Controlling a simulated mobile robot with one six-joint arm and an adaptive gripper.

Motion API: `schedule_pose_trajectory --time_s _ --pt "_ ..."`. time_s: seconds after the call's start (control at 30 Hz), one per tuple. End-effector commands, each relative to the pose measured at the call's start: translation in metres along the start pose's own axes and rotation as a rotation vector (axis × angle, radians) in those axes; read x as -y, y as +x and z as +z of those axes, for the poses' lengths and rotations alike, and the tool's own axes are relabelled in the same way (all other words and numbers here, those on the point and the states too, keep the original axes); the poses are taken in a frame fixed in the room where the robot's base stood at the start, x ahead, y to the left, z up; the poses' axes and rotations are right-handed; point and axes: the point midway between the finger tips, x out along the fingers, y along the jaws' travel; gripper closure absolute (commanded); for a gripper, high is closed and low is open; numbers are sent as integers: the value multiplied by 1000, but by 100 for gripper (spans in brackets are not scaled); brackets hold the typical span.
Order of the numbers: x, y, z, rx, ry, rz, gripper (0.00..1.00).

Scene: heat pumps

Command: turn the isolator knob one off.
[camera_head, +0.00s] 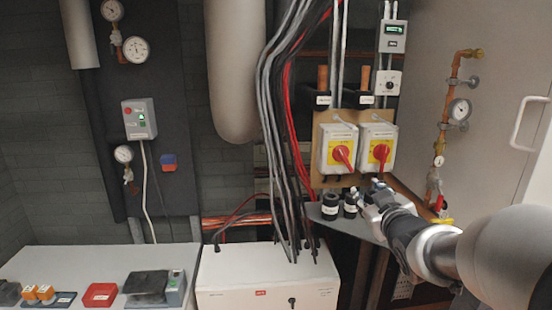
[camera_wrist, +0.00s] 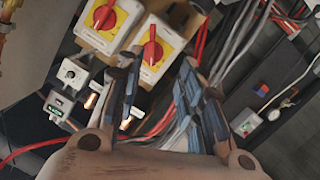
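Two white isolator boxes with yellow plates are side by side on a tan board. The left box has a red knob (camera_head: 341,155), and the right box has another red knob (camera_head: 380,153). I cannot read which is knob one. My gripper (camera_head: 366,194) is below the boxes in the head view. In the wrist view, my gripper (camera_wrist: 160,62) is open and empty, fingers spread. The left box's knob (camera_wrist: 152,53) shows between the fingertips, apparently beyond them; the other knob (camera_wrist: 103,15) is up and left.
Black bottle-like items (camera_head: 330,206) stand on a small shelf under the boxes. A bundle of grey, black and red cables (camera_head: 283,130) hangs left of the boxes. Copper pipework with a gauge (camera_head: 459,110) is to the right. A white cabinet (camera_head: 265,275) stands below.

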Motion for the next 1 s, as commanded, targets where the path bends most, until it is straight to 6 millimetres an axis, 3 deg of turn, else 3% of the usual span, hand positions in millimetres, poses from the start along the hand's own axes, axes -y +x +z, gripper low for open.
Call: schedule_pose_trajectory --time_s 0.1,0.2,0.47,1.0 --pt "-10 21 -10 -112 -109 -7 65" --pt "-12 28 -16 -174 -163 -10 65" --pt "-11 55 -23 -196 -181 -12 65" --pt "-8 167 -46 -196 -179 -11 65"
